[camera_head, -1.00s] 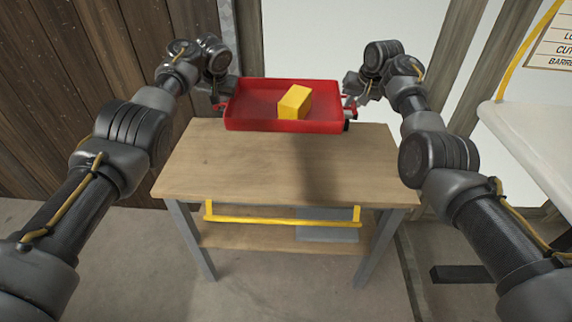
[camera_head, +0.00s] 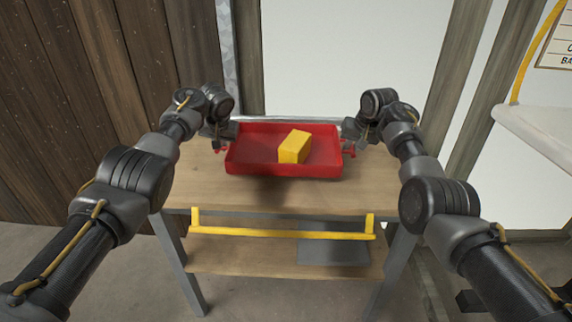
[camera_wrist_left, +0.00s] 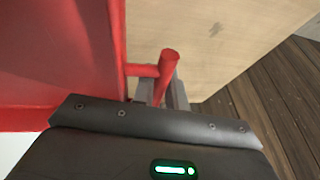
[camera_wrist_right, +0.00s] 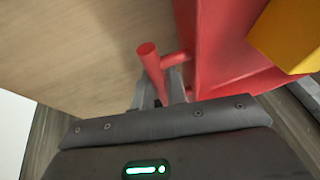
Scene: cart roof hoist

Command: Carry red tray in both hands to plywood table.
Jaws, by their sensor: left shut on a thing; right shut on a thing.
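The red tray (camera_head: 240,163) is level over the plywood table (camera_head: 205,197), with a yellow block (camera_head: 295,147) inside it, right of its middle. A shadow lies on the tabletop at the tray's near side; I cannot tell whether the tray touches the wood. My left gripper (camera_head: 222,147) is shut on the tray's left handle, a red bar seen in the left wrist view (camera_wrist_left: 166,75). My right gripper (camera_head: 347,150) is shut on the right handle, seen in the right wrist view (camera_wrist_right: 152,68). The fingertips are partly hidden behind the handles.
A yellow bar (camera_head: 280,233) runs along the table's front, above a lower shelf (camera_head: 250,260) with a grey flat piece on it. A plank wall (camera_head: 90,90) stands at the left. A white surface (camera_head: 540,140) juts in at the right. The tabletop's front strip is bare.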

